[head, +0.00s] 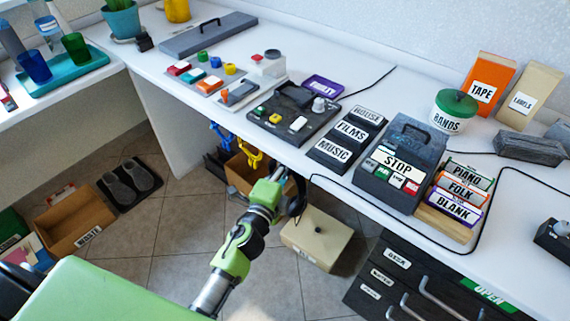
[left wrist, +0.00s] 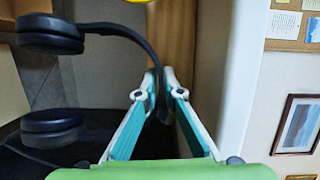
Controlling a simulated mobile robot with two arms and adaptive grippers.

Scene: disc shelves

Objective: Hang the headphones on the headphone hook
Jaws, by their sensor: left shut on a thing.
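The black headphones (left wrist: 136,40) fill the left of the left wrist view, with ear cups at upper left and lower left. My left gripper (left wrist: 161,88) is shut on their headband, near its curved middle. In the head view my left gripper (head: 284,174) is just below the counter's front edge, and the headphones (head: 298,194) show as a dark curve beside it. A yellow hook (head: 250,155) and a blue hook (head: 221,135) hang under the counter edge to the left, apart from the gripper. I cannot tell which is the headphone hook. My right gripper is not in view.
A cardboard box (head: 240,177) stands beneath the hooks. A beige box (head: 317,238) is on the floor under my gripper. Dark drawers (head: 400,285) stand at right. The white counter (head: 400,85) above holds recorders and labelled boxes. A black cable (head: 390,215) droops over its edge.

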